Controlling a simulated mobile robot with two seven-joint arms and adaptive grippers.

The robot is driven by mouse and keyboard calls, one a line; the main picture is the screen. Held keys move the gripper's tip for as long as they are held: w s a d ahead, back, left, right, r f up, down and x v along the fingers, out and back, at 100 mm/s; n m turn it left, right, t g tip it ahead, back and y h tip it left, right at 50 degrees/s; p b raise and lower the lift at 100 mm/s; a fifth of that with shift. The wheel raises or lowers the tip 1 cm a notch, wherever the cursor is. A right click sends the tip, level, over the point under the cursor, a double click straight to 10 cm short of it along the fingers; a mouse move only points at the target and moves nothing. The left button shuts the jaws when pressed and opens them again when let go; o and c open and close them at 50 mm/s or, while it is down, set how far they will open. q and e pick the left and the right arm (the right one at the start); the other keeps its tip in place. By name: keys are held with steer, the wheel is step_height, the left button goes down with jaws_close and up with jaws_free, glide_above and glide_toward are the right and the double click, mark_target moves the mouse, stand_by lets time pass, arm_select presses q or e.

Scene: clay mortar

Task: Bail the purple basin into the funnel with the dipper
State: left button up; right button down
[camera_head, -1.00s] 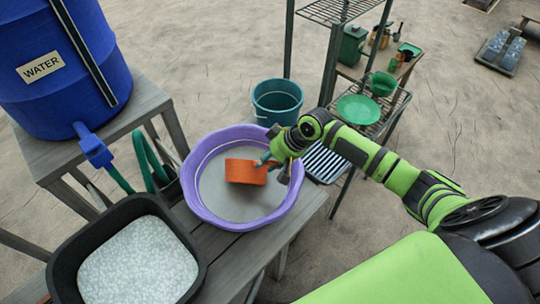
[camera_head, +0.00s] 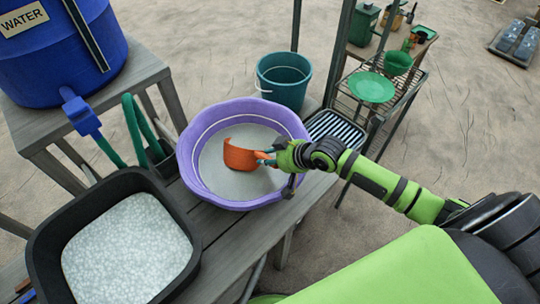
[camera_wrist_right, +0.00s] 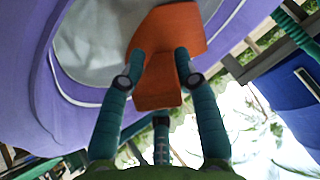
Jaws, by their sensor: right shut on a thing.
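The purple basin (camera_head: 187,165) stands on the grey bench and holds a flat grey content. The orange dipper (camera_head: 240,156) is inside the basin's outline, its cup tilted; I cannot tell whether it touches the content. My right gripper (camera_head: 268,158) is shut on the dipper at the basin's right side. In the right wrist view the orange dipper (camera_wrist_right: 168,32) lies between the teal fingers (camera_wrist_right: 158,72), with the purple basin (camera_wrist_right: 75,95) behind it. I cannot make out a funnel for certain. My left gripper is out of view.
A black tub (camera_head: 45,245) of whitish grains stands front left of the basin. A blue water barrel (camera_head: 60,50) with a tap is at the upper left. A teal bucket (camera_head: 284,82) is behind the basin. A wire shelf holds a green dish (camera_head: 372,87) and green bowl (camera_head: 398,62).

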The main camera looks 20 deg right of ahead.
steer(key=shift+t, duration=0.9)
steer(key=r+p, duration=0.1)
steer(key=r, duration=0.1)
steer(key=r+p, duration=0.2)
steer(key=r, duration=0.1)
steer(key=r+p, duration=0.1)
steer(key=r, duration=0.1)
steer(key=shift+s+a+r, duration=0.2)
steer(key=shift+s, duration=0.1)
steer(key=shift+s+r+n+t+p, duration=0.25)
steer(key=shift+n+t+p, duration=0.05)
steer(key=shift+s+a+r+t, duration=0.1)
steer(key=shift+s+r+t, duration=0.05)
steer(key=shift+r+t, duration=0.2)
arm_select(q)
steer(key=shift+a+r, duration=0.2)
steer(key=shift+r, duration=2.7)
arm_select(e)
steer(key=shift+s+r+n+t, duration=0.1)
steer(key=shift+r+n+t, duration=0.3)
steer(key=shift+r+t, duration=0.35)
arm_select(q)
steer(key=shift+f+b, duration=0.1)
steer(key=shift+b, duration=0.2)
